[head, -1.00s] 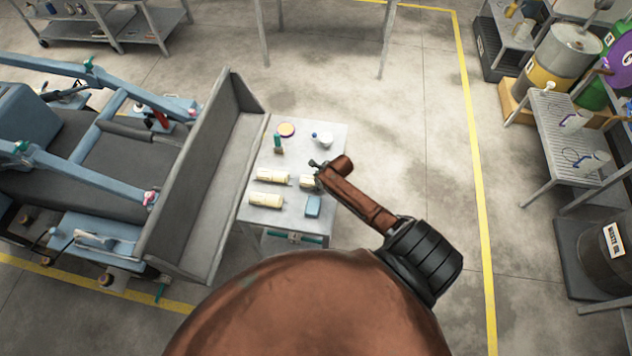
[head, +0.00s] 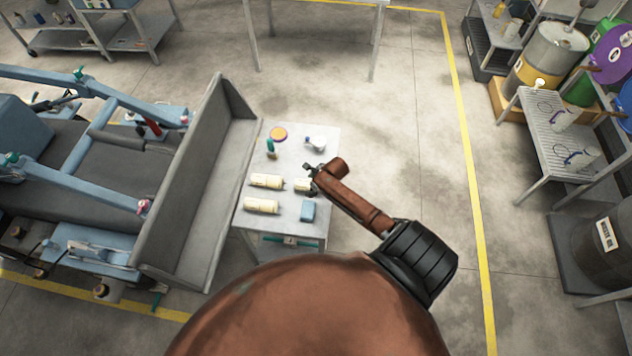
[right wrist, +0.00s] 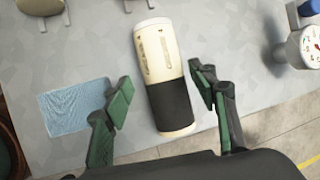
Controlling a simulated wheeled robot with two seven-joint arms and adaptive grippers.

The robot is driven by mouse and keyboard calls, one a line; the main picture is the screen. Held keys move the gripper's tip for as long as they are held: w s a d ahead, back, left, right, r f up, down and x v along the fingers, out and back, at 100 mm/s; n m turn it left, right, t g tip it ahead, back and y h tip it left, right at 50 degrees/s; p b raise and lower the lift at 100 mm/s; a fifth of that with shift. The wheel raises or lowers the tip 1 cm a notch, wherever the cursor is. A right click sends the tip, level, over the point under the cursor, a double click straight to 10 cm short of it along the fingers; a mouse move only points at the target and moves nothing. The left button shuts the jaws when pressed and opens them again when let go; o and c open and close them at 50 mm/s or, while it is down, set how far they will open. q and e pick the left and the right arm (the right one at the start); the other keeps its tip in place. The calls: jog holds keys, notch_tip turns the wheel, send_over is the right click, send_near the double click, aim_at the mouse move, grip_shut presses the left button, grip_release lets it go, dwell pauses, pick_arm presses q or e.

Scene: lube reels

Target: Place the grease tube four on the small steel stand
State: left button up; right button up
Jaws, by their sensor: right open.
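A cream grease tube (right wrist: 165,75) with a black band lies on a grey steel table (right wrist: 215,25) in the right wrist view. My right gripper (right wrist: 163,96) is open, with one finger on each side of this tube. In the head view the right gripper (head: 312,178) is low over the steel table (head: 285,222), and a cream tube (head: 301,185) shows partly beside its fingers. Two more cream tubes lie to its left, an upper one (head: 265,181) and a lower one (head: 262,205). I cannot tell their numbers. My left gripper is out of view.
A grey-sided blue machine (head: 190,180) stands close left. Another steel stand (head: 548,135) holds white containers at right.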

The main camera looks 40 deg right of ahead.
jog(key=v, duration=1)
jog(key=shift+s+r, duration=0.25)
jog(key=shift+r, duration=0.1)
